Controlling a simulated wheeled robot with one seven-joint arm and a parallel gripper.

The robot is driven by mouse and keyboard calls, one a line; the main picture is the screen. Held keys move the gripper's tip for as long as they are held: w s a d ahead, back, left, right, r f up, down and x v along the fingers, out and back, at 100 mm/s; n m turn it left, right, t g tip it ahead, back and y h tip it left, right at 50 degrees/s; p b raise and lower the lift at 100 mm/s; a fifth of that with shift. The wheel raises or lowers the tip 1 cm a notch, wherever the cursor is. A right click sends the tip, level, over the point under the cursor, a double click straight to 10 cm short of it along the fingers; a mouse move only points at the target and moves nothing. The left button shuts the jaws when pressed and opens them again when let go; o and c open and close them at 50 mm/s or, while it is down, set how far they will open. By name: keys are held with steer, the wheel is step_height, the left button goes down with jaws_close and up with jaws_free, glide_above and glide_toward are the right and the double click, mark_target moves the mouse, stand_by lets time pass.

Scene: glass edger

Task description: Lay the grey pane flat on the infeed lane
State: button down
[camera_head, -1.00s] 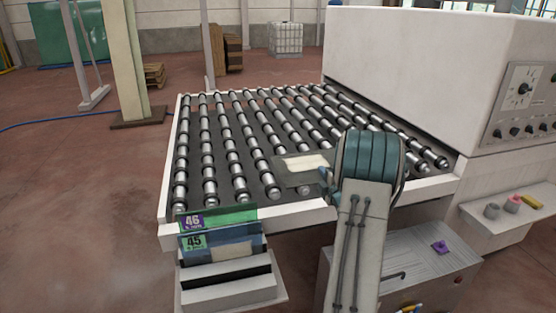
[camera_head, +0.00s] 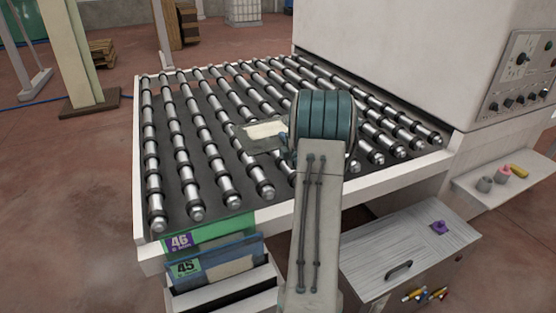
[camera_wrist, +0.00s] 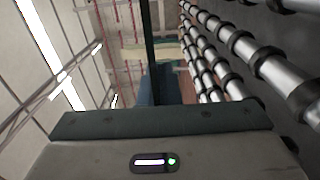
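The grey pane (camera_head: 243,139), with a cream patch on its face, is over the front middle of the infeed lane, a bed of silver rollers (camera_head: 206,144). In the wrist view the pane (camera_wrist: 148,35) shows nearly edge-on as a dark strip, roughly parallel to the rollers (camera_wrist: 240,45) with a gap between. My gripper (camera_head: 287,146) is at the pane's right edge and seems shut on it. My teal wrist hides most of the gripper and part of the pane. Whether the pane touches any roller in the head view is unclear.
A rack at the lane's front left corner holds a green pane tagged 46 (camera_head: 225,237) and a blue pane tagged 45 (camera_head: 222,260). The white machine housing (camera_head: 400,50) stands behind and right. A metal cabinet (camera_head: 410,250) is at lower right. The lane's left rollers are clear.

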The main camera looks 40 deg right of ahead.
step_height(320, 180, down, 2)
steer(key=s+f+b, duration=0.1)
steer(key=b, duration=0.8)
glide_above(285, 178)
steer(key=s+a, duration=0.1)
step_height(285, 178, down, 6)
steer(key=f, duration=0.1)
steer(key=shift+r, duration=0.2)
steer(key=shift+s+f+b, duration=0.15)
steer(key=shift+b, duration=0.8)
step_height(285, 178, down, 6)
steer(key=b, duration=0.8)
steer(key=shift+f+b, duration=0.25)
steer(key=shift+b, duration=0.1)
steer(key=shift+f, duration=0.1)
